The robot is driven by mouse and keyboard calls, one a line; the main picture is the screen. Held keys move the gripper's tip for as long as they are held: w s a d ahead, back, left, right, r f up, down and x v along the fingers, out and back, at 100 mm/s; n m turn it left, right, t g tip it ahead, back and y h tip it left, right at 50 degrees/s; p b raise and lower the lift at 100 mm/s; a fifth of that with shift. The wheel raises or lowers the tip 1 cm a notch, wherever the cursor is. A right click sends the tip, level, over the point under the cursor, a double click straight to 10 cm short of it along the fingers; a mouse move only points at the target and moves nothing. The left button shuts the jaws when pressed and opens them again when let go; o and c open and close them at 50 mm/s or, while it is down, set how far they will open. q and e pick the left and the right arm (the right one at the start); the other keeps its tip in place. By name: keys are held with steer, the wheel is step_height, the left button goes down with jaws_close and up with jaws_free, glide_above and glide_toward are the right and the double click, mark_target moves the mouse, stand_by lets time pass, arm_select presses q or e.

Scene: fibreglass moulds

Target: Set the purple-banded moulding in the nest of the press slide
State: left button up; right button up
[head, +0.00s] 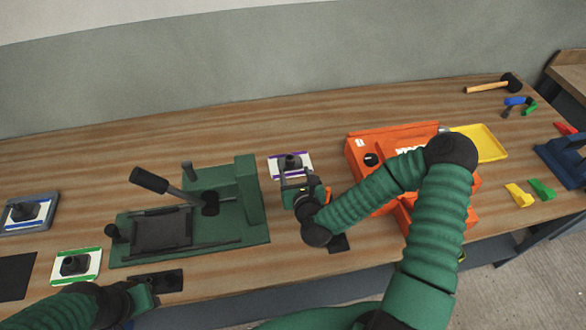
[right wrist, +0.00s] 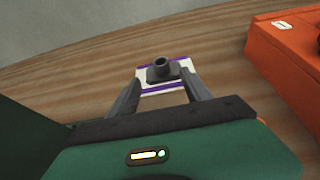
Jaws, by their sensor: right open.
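The purple-banded moulding (head: 291,164) is a white plate with purple bands along two edges and a dark raised boss. It lies on the bench just right of the green press. In the right wrist view the moulding (right wrist: 160,72) sits ahead, between the fingertips. My right gripper (head: 296,180) is open, with its fingers (right wrist: 163,82) apart and no contact visible. The press slide (head: 162,230) is a dark framed tray on the green press base (head: 248,232); its nest looks empty. My left gripper (head: 142,298) shows partly at the lower left; its fingers are unclear.
A green-banded moulding (head: 76,264) lies left of the press, and another moulding (head: 27,211) sits on a blue-grey tray farther left. The press lever (head: 165,186) juts up. An orange machine (head: 365,185) stands right of my right gripper. A yellow tray (head: 482,143) lies beyond it.

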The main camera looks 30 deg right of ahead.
mark_target(292, 161)
steer(key=s+r, duration=0.1)
steer(key=s+r+p, duration=0.1)
steer(key=shift+s+a, duration=0.2)
steer(key=shift+s, duration=0.1)
steer(key=shift+s+f, duration=0.2)
steer(key=x, duration=1.1)
steer(key=shift+d+f, duration=0.1)
steer(key=shift+d, duration=0.1)
steer(key=x, duration=0.1)
steer(key=p+x, duration=0.1)
steer(key=x, duration=0.2)
steer(key=shift+w+a, duration=0.1)
steer(key=shift+w, duration=0.45)
steer(key=shift+w+f, duration=0.1)
steer(key=shift+w, duration=0.35)
steer(key=shift+s, duration=0.1)
steer(key=c, duration=0.4)
arm_select(q)
steer(key=v, duration=0.2)
steer(key=w+v, duration=0.1)
steer(key=v, duration=0.1)
steer(key=shift+r, duration=0.25)
arm_select(e)
jaws_close()
